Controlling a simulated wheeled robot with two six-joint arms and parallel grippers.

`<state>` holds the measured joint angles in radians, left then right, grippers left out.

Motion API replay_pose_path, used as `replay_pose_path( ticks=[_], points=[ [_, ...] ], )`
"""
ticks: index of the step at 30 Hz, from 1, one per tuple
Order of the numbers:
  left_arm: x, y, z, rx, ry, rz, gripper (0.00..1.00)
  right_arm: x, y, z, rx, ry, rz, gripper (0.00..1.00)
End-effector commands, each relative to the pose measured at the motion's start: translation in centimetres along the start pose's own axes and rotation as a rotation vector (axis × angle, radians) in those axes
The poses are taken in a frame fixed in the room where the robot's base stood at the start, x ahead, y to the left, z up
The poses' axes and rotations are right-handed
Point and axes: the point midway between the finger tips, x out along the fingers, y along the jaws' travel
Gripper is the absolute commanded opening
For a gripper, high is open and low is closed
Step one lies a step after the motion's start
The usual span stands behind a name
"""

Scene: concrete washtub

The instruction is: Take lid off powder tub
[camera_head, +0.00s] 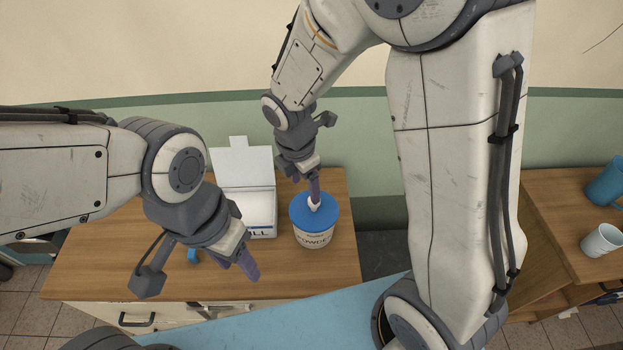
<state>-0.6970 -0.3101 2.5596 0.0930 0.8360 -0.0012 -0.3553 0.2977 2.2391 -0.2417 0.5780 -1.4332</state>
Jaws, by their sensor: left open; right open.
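The powder tub (313,240) is a white round tub with dark lettering, standing upright on the wooden top of a cabinet. My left gripper (248,270) is open and empty, to the left of the tub and nearer the front edge.
A white box with its flap raised (246,165) stands just left of the tub, partly behind my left gripper. A small blue thing (193,256) is mostly hidden behind my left arm. At right, another wooden surface (570,190) holds a blue jug (607,184) and white cup (602,241).

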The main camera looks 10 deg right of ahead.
Motion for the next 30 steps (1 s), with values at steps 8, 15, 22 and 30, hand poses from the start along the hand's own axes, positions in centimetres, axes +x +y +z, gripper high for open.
replay_pose_path(
  ticks=[8,15,22,30],
  points=[
    [-1.7,0.1,-0.1,0.000,-0.001,0.000,0.50,2.1,0.9,1.9,-0.174,-0.014,-0.013,0.73],
    [-1.6,0.1,-0.1,0.000,-0.001,0.000,0.50,5.3,0.8,2.0,-0.171,-0.014,-0.010,0.73],
    [-1.9,0.1,-0.1,0.001,-0.001,0.000,0.50,7.6,0.6,2.2,-0.169,-0.012,-0.013,0.73],
    [-1.3,0.1,-0.1,0.000,-0.001,0.000,0.50,10.8,0.6,2.3,-0.167,-0.014,-0.009,0.73]
  ],
)
